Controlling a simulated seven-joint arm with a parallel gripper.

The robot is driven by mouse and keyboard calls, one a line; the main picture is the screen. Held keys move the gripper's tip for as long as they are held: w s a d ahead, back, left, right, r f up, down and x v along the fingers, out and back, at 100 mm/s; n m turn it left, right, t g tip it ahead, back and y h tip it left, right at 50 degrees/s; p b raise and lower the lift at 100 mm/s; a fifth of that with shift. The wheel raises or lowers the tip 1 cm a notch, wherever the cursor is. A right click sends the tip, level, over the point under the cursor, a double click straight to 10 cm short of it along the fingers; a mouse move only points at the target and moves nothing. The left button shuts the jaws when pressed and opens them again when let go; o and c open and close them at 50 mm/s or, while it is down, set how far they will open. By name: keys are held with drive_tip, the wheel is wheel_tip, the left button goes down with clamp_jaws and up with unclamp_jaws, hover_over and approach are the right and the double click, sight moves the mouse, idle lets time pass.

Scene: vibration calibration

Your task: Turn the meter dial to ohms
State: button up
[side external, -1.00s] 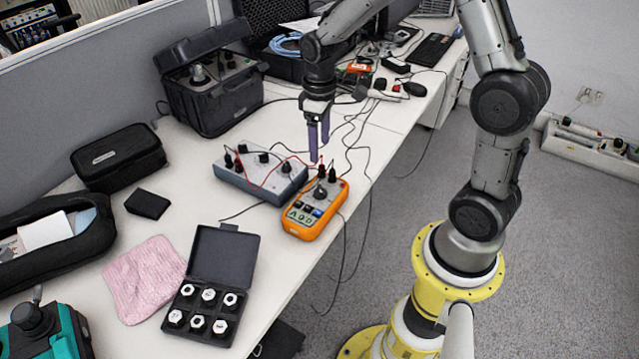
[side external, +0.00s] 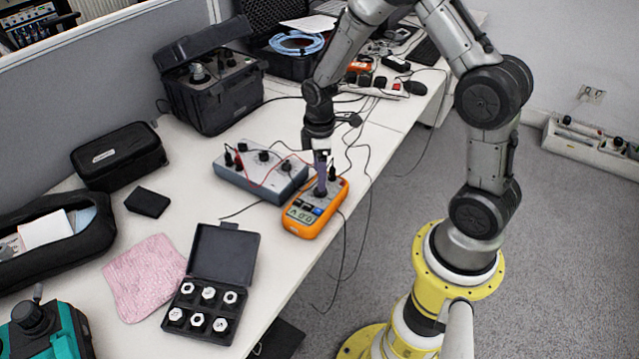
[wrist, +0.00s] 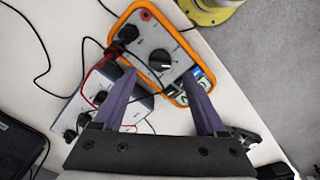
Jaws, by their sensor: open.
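The orange meter (side external: 316,222) lies near the front edge of the table; in the wrist view its orange rim frames a grey face (wrist: 150,42). Its round black dial (wrist: 160,61) carries a white mark pointing to the lower right in that view. My gripper (side external: 321,190) is low over the meter, with purple fingers at the dial. In the wrist view my gripper (wrist: 162,74) is open, one finger on each side of the dial, with gaps visible. In the side view the fingers hide most of the dial. The display digits are too small to read surely.
A grey box with black knobs (side external: 262,178) stands close to the left of the meter, with red and black leads between them. An open black case of hex pieces (side external: 205,308) and a pink cloth (side external: 145,277) lie nearer the camera.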

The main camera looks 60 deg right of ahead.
drive_tip(key=shift+f, duration=2.15)
clamp_jaws()
